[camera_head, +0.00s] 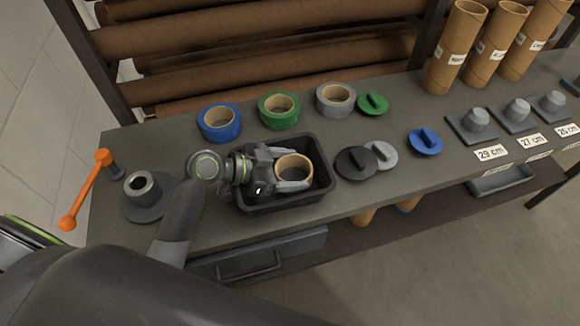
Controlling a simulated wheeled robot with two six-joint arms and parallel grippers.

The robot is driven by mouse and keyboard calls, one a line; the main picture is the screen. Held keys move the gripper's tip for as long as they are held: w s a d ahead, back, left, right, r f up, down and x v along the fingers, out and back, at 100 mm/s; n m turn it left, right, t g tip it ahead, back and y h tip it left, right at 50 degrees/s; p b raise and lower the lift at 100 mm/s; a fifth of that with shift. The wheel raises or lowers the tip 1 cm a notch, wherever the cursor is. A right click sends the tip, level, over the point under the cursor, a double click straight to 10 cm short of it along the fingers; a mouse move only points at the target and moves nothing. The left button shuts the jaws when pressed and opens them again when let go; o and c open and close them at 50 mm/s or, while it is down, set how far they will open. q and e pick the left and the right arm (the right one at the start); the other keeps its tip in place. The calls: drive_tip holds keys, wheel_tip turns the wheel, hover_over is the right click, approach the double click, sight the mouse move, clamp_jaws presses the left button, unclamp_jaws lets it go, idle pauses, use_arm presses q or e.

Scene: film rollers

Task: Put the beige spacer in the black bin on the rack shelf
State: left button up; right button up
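The beige spacer (294,166) is a tan ring, inside the outline of the black bin (327,187). The bin is an open rectangular tray on the grey rack shelf (386,193). My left gripper (293,171) reaches over the bin from the left, with one finger on the far side of the spacer and one on the near side. The fingers appear to touch it, so the gripper looks shut on the spacer. Whether the spacer rests on the bin floor cannot be told. My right gripper is out of view.
Blue (220,122), green (279,109) and grey (336,99) tape rolls stand behind the bin. Black (356,163), grey (382,154), blue (425,141) and green (372,103) knobbed discs lie to the right. A grey flanged hub (143,190) and orange crank (86,190) are left.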

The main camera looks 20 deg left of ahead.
use_arm(q)
drive_tip(key=o, duration=0.4)
drive_tip(key=shift+o, duration=0.2)
drive_tip(key=shift+s+a+r+p, duration=0.1)
drive_tip(key=shift+a+r+p, duration=0.1)
drive_tip(key=shift+p, duration=0.15)
drive_tip(key=p+v, duration=0.2)
drive_tip(key=v, duration=0.8)
drive_tip(key=shift+v, duration=0.8)
